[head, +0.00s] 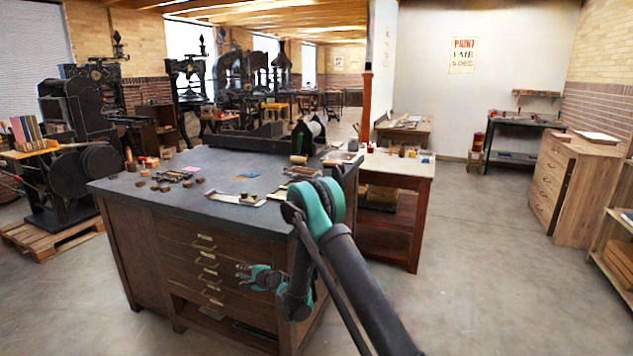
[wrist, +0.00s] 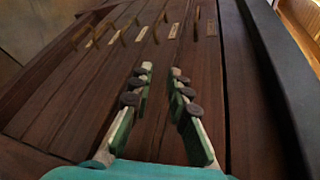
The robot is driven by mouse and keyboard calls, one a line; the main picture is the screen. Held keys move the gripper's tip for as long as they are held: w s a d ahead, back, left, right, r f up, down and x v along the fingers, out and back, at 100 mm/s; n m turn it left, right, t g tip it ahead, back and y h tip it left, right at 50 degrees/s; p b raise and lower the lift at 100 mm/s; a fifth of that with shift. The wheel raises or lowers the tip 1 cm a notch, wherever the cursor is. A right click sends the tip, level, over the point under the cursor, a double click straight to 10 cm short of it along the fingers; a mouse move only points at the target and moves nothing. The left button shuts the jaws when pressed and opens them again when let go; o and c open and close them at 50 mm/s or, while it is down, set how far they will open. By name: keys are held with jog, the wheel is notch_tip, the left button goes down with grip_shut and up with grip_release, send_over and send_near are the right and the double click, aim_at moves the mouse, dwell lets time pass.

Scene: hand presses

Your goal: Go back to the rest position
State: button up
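My gripper (head: 244,272) is at the end of my teal and black arm, in front of the drawer side of a dark wooden cabinet with a grey top (head: 137,187). In the wrist view my gripper (wrist: 160,70) shows two green and grey fingers spread apart, with nothing between them. Behind the fingers is the brown wooden drawer front (wrist: 100,85) with a row of brass-coloured pulls. I cannot tell the exact gap between the fingertips and the wood.
Small blocks, tins and trays lie on the grey top. A lighter table (head: 410,170) stands behind my arm. Black presses (head: 75,110) stand at the left. A wooden chest of drawers (head: 575,190) is at the right. The floor (head: 475,260) between my arm and the chest is clear.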

jog(key=s+d+r+n+g+h, duration=0.1)
jog(key=s+d+r+n+h, duration=0.15)
jog(key=s+d+r, duration=0.65)
jog(key=s+d+r+n+g+h, duration=0.15)
jog(key=d+r+n, duration=0.3)
jog(key=d, duration=1.05)
jog(key=s+d+f+n+g+h, duration=0.1)
jog(key=s+d+n+h, duration=0.1)
jog(key=s+d, duration=1)
jog(key=s+d+n+g+h, duration=0.2)
jog(key=s+d, duration=0.9)
jog(key=s, duration=0.6)
jog(key=n+h, duration=0.1)
jog(key=h, duration=0.1)
jog(key=shift+s+d+f+h, duration=0.2)
jog(key=shift+d+f+h, duration=0.15)
jog(key=shift+d+h, duration=0.05)
